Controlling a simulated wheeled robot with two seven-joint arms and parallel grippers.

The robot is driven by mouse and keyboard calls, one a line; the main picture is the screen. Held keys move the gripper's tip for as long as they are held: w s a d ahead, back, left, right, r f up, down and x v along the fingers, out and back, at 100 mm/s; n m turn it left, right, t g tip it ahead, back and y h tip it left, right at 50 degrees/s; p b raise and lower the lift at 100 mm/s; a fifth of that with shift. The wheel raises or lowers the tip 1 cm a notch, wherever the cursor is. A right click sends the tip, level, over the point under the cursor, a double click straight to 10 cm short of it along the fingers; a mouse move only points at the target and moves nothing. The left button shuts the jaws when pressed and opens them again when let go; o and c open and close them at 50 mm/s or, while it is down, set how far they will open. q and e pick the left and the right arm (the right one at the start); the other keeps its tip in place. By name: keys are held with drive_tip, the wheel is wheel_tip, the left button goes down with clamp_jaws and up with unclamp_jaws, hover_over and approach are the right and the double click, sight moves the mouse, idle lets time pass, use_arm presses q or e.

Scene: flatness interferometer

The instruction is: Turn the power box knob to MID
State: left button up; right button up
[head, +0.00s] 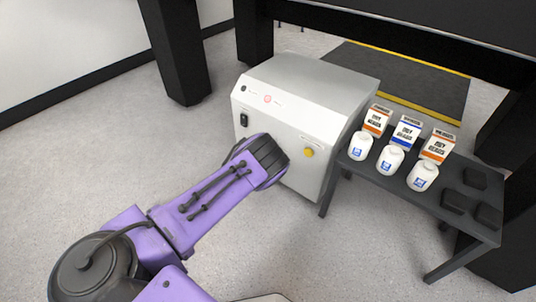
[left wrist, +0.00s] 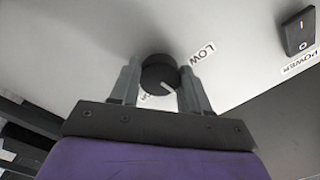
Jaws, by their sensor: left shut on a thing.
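The power box (head: 318,85) is a light grey cabinet on the floor in the head view. In the left wrist view its black round knob (left wrist: 159,72) sits between the two fingers of my left gripper (left wrist: 160,88), which is shut on it. The knob's white pointer line slants toward the lower right of that picture. A LOW label (left wrist: 203,53) is to the knob's upper right. Another label (left wrist: 148,99) below the knob is mostly covered and I cannot read it. In the head view my left gripper (head: 262,158) hides the knob. My right gripper is not in view.
A black power switch (left wrist: 298,32) and a yellow button (head: 308,153) are on the box's front. A dark side table (head: 400,200) with white bottles, small cartons and black blocks stands close to the right. Open floor lies to the left.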

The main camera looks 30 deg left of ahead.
use_arm(q)
drive_tip(key=shift+m, duration=0.5)
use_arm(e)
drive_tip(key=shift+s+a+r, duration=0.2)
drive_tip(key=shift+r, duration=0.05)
use_arm(q)
drive_tip(key=o, duration=1.1)
drive_tip(key=shift+c, duration=0.2)
drive_tip(key=shift+s, duration=0.1)
drive_tip(key=s+p, duration=0.5)
drive_tip(key=s, duration=0.5)
drive_tip(key=shift+s+a, duration=0.2)
drive_tip(key=shift+a, duration=0.25)
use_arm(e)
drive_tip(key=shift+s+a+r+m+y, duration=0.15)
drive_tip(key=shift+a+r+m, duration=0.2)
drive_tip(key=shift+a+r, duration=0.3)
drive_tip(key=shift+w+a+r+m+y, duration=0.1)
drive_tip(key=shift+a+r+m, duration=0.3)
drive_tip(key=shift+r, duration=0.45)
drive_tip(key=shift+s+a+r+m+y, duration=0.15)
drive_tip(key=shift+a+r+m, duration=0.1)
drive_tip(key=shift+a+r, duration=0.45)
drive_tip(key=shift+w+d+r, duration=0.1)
